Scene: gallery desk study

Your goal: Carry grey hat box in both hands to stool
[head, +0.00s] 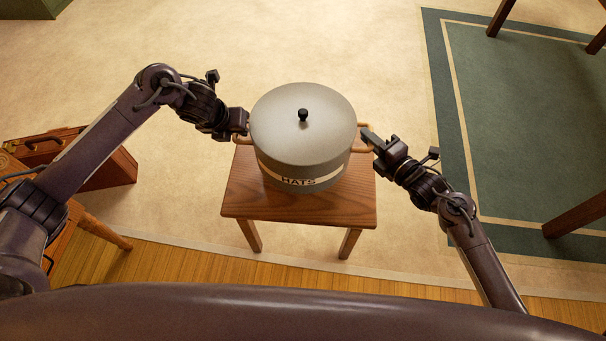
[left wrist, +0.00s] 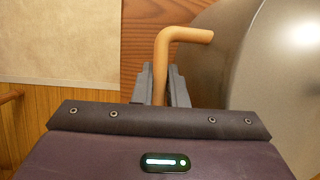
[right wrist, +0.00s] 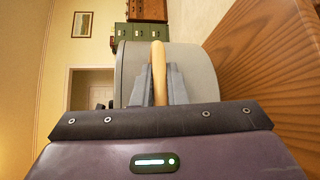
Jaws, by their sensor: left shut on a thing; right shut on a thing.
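The grey hat box (head: 300,145) is a round drum with a lid, a black knob and a band reading HATS. It appears upright over the wooden stool (head: 300,207); I cannot tell for certain whether its base touches the seat. My left gripper (head: 245,122) is shut on the box's left handle, a tan bent bar (left wrist: 163,65) seen between its fingers in the left wrist view. My right gripper (head: 368,138) is shut on the right handle (right wrist: 158,70). The box's side also shows in the right wrist view (right wrist: 200,75). The box hides the back of the seat.
A brown case (head: 110,165) and wooden furniture (head: 92,222) stand at the left. A green rug (head: 480,120) with dark wooden legs (head: 575,215) on it lies at the right. Pale carpet (head: 190,40) behind the stool is clear.

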